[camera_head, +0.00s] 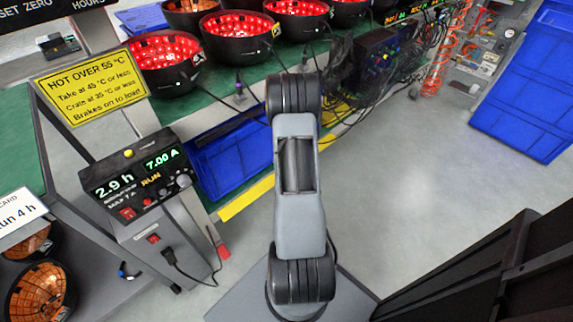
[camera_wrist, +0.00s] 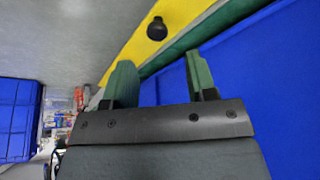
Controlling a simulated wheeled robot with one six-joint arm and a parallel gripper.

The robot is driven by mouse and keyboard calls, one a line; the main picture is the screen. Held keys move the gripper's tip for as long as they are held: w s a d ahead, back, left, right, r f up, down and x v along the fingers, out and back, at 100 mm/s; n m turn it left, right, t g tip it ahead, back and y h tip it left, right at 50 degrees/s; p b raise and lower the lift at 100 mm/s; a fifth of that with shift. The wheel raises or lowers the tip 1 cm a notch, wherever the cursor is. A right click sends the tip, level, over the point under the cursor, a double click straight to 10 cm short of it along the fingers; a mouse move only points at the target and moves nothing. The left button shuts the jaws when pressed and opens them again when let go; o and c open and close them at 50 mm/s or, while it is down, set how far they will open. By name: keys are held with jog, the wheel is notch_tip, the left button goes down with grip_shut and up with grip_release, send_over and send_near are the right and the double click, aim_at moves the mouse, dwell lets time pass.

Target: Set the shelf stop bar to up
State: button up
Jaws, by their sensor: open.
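In the head view my arm hides the gripper.
A large blue surface (camera_wrist: 270,90) is close on the right of my gripper in the wrist view. Several red-lit black bowls (camera_head: 165,62) stand on the green bench. A control box (camera_head: 140,180) stands left. Grey floor (camera_head: 420,150) is open right of my arm.

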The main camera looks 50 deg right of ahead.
jog(key=p+v, duration=0.3)
jog(key=v, duration=0.6)
jog(key=shift+p, duration=0.35)
jog(key=shift+c, duration=0.2)
